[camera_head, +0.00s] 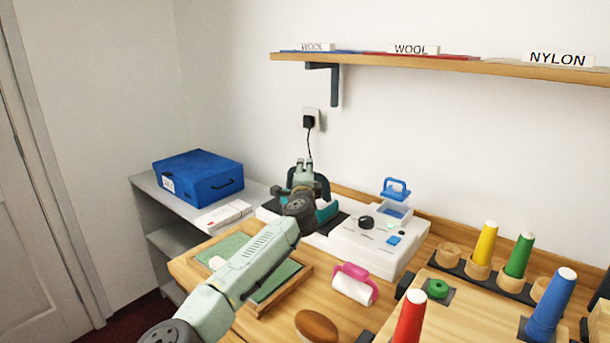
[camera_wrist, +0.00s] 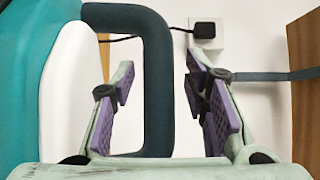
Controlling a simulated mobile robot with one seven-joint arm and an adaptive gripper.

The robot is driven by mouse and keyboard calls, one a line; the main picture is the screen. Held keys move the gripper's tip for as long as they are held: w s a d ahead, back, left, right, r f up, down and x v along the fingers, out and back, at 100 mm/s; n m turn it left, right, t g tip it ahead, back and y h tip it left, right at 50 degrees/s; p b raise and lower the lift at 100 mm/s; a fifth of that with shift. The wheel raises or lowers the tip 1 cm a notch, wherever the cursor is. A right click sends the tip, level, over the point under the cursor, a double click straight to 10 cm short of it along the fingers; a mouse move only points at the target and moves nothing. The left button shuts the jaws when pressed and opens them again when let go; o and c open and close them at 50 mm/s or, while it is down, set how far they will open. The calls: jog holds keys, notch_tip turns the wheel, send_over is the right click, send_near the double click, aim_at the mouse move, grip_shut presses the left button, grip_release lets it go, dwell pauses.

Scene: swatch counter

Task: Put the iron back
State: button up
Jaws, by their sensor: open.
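The iron (camera_head: 327,212) stands on the counter by the wall, partly hidden behind my arm and gripper. In the head view its teal and white body and dark handle (camera_head: 321,184) show. In the wrist view its teal body (camera_wrist: 28,85) fills the left side, and the dark looped handle (camera_wrist: 158,90) passes between my fingers. My gripper (camera_head: 304,166) is open, with purple-padded fingers (camera_wrist: 162,92) on both sides of the handle's upright bar. Gaps show between the bar and each finger. The iron's base is mostly hidden.
A white machine (camera_head: 375,238) with a blue-handled lid (camera_head: 396,190) stands right of the iron. A framed green mat (camera_head: 230,246), pink roller (camera_head: 353,283) and brown brush (camera_head: 316,326) lie in front. Thread cones stand at right, a blue case (camera_head: 198,178) at left. A shelf (camera_head: 440,64) hangs above.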

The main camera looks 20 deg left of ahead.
jog(key=shift+r, duration=0.15)
jog(key=shift+s, duration=0.3)
jog(key=b+v, duration=0.3)
jog(key=v, duration=0.8)
jog(key=shift+s+d+b, duration=0.15)
jog(key=shift+d+b, duration=0.05)
jog(key=shift+b, duration=0.15)
